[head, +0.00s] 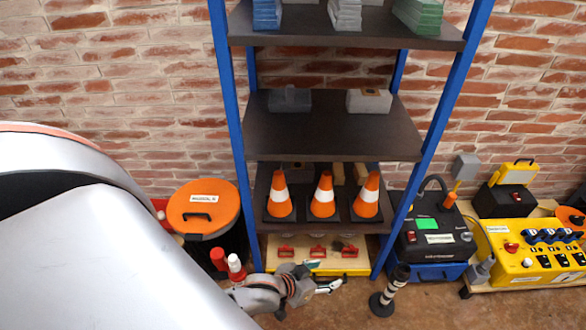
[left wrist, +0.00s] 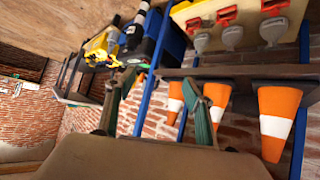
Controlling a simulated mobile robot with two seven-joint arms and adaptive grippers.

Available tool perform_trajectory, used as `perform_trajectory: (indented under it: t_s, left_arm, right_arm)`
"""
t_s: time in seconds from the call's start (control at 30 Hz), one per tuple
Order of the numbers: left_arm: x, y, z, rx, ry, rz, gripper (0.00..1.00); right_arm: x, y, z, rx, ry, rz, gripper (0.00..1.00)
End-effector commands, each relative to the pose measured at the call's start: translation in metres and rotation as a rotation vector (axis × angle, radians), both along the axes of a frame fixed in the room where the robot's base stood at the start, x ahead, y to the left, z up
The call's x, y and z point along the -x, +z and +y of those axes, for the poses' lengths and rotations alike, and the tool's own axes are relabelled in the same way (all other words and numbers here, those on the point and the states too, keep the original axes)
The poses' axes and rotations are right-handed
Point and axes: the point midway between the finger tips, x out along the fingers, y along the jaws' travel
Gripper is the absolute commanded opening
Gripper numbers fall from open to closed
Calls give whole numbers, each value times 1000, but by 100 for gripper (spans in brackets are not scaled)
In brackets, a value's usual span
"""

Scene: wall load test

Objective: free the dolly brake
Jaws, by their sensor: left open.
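A pale board with a yellow front edge (head: 345,272) lies low under the shelf rack. It carries three red fittings, one of them the middle red fitting (head: 317,252), with small white labels. In the left wrist view, which is upside down, the red fittings (left wrist: 227,15) have grey rounded parts; I cannot tell which is the dolly brake. My left gripper (head: 322,276) is open and empty, low in front of the board. Its two green-padded fingers (left wrist: 158,84) stand apart in the left wrist view, with no fitting between them. My right gripper is not in view.
Traffic cones (head: 323,197) stand on the shelf above the board. A striped post (head: 391,292) stands on the floor to the gripper's right. An orange-lidded bin (head: 204,207) is at the left; a black case (head: 436,232) and yellow power box (head: 530,262) are at the right.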

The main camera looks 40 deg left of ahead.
Motion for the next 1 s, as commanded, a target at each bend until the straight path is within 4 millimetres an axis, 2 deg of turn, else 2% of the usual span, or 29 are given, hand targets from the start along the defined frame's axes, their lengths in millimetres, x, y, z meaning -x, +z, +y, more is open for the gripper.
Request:
perform_trajectory:
  t_s: [0.03, 0.17, 0.27, 0.4, 0.53, 0.6, 0.73, 0.83, 1.0]
  left_arm:
    - [-1, -35, 7, 10, 22, 52, 53]
    - [-13, -87, 24, 53, 106, 156, 53]
    - [-20, -133, 44, 78, 194, 248, 53]
    - [-22, -207, 87, 91, 365, 391, 53]
    - [-19, -264, 134, 83, 545, 491, 53]
    - [-19, -284, 157, 78, 634, 523, 53]
    - [-21, -303, 189, 69, 756, 548, 53]
    - [-25, -307, 202, 69, 806, 550, 53]
    - [-29, -316, 208, 69, 824, 549, 53]
  right_arm:
    - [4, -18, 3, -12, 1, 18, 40]
    - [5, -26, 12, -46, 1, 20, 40]
    - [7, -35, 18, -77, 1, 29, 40]
    - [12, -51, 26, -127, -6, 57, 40]
    - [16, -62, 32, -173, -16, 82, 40]
    - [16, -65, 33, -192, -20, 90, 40]
    - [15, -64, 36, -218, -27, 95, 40]
    - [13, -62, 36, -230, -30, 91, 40]
    - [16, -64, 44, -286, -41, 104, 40]
